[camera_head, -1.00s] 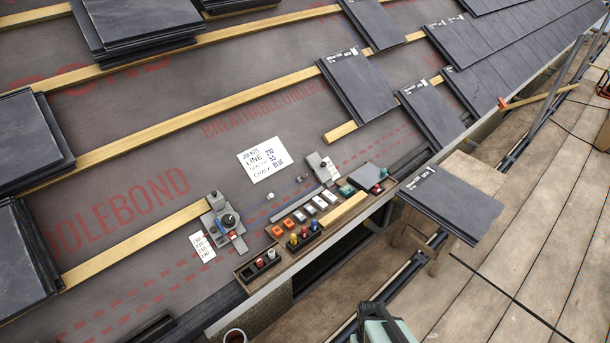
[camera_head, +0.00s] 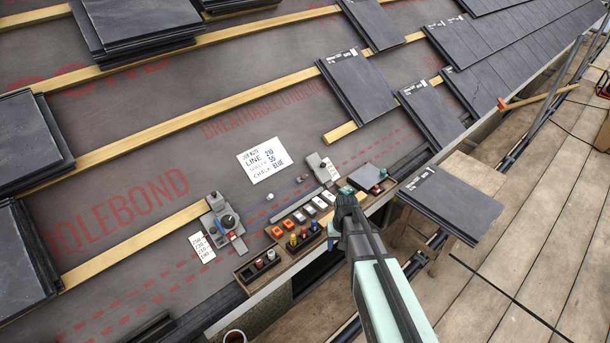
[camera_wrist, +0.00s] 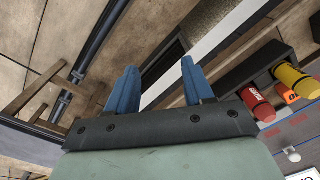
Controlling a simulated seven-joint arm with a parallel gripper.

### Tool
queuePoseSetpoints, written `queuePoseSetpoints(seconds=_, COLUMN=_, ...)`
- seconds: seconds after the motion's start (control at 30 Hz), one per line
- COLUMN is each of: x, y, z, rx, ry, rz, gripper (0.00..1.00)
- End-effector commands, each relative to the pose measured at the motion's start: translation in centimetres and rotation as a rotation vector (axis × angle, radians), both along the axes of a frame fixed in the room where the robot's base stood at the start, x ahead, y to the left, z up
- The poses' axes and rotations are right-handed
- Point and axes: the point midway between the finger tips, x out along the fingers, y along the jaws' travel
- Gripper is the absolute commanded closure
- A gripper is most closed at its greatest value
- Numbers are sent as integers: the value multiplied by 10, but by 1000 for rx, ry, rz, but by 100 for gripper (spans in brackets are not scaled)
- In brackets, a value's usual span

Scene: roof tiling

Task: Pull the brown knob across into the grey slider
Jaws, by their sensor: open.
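Two grey fixtures sit on the roof membrane in the head view. The left grey fixture (camera_head: 222,226) has a dark round knob on top and a small red part. The right grey fixture (camera_head: 320,168) has a small dark knob on top and a pale plate at its lower end. I cannot make out which is the grey slider, nor a clearly brown knob. My gripper (camera_head: 345,203) is over the right end of the tray row, below the right fixture. In the wrist view my gripper (camera_wrist: 160,86) has its blue fingers apart, with nothing between them.
A tray (camera_head: 285,262) along the eave holds coloured blocks and several cylinders; red (camera_wrist: 258,103) and yellow (camera_wrist: 296,80) ones show in the wrist view. A white note (camera_head: 264,160) lies above. A slate (camera_head: 450,203) rests on a wooden stand at right.

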Motion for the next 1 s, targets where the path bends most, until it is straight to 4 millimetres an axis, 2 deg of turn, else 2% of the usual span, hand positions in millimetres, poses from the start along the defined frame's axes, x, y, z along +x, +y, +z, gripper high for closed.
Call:
queuePoseSetpoints(seconds=0.03, x=26, y=8, z=13, rx=10, ry=-28, rz=7, gripper=48)
queuePoseSetpoints(seconds=0.2, x=93, y=32, z=60, rx=46, ry=-113, rz=41, gripper=48)
queuePoseSetpoints(seconds=0.5, x=196, y=69, z=142, rx=105, ry=-244, rz=141, gripper=48)
queuePoseSetpoints(seconds=0.63, x=243, y=83, z=169, rx=131, ry=-295, rz=219, gripper=48)
queuePoseSetpoints(seconds=0.77, x=272, y=96, z=168, rx=153, ry=-318, rz=332, gripper=48)
queuePoseSetpoints(seconds=1.0, x=275, y=103, z=170, rx=158, ry=-363, rz=530, gripper=48)
